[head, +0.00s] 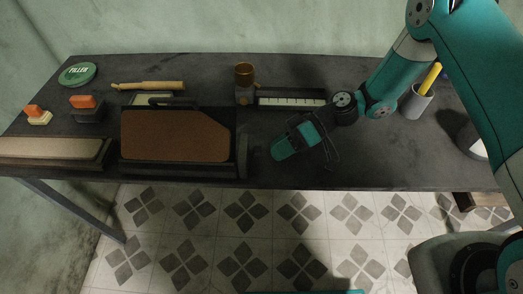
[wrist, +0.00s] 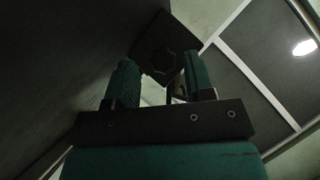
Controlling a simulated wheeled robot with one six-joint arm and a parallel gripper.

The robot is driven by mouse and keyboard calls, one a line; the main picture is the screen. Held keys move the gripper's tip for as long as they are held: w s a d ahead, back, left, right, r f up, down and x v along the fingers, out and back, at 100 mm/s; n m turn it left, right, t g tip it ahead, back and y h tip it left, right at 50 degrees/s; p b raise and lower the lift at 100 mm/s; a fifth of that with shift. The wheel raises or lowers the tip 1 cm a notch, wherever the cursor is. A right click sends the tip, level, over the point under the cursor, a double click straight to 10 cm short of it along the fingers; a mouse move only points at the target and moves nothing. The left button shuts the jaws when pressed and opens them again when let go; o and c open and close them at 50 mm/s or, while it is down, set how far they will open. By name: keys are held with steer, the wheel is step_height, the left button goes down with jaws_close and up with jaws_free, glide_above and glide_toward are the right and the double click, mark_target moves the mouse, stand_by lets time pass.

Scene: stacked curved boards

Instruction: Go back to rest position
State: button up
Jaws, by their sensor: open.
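My gripper (head: 297,141) is over the middle-right part of the dark table (head: 300,175) in the head view, to the right of the brown board. It holds nothing that I can see. In the wrist view its two teal fingers (wrist: 160,85) stand apart with a gap between them. A brown curved board (head: 175,136) lies in a dark frame at the table's front, left of my gripper. A pale board (head: 50,149) lies at the front left.
Orange-topped blocks (head: 83,101), a green filler tin (head: 77,74), a wooden-handled tool (head: 148,86), an amber jar (head: 244,75) and a ruled strip (head: 290,101) stand behind. A grey cup (head: 416,103) with a yellow item is at right. The table's front edge is near my gripper.

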steer(key=shift+d, duration=1.1)
steer(key=s+d+r+m+t+h, duration=0.1)
steer(key=s+r+h, duration=0.1)
steer(key=r, duration=0.7)
steer(key=s+d+r+m+h, duration=0.1)
steer(key=s+r+h, duration=0.15)
steer(key=r, duration=0.65)
steer(key=s+d+r+m+t+h, duration=0.3)
steer(key=s+d+r, duration=0.3)
steer(key=s, duration=0.6)
step_height(320, 180, up, 3)
steer(key=shift+s+f+m+t, duration=0.1)
steer(key=shift+s+m+t, duration=0.25)
steer(key=shift+m, duration=0.25)
steer(key=shift+d, duration=0.1)
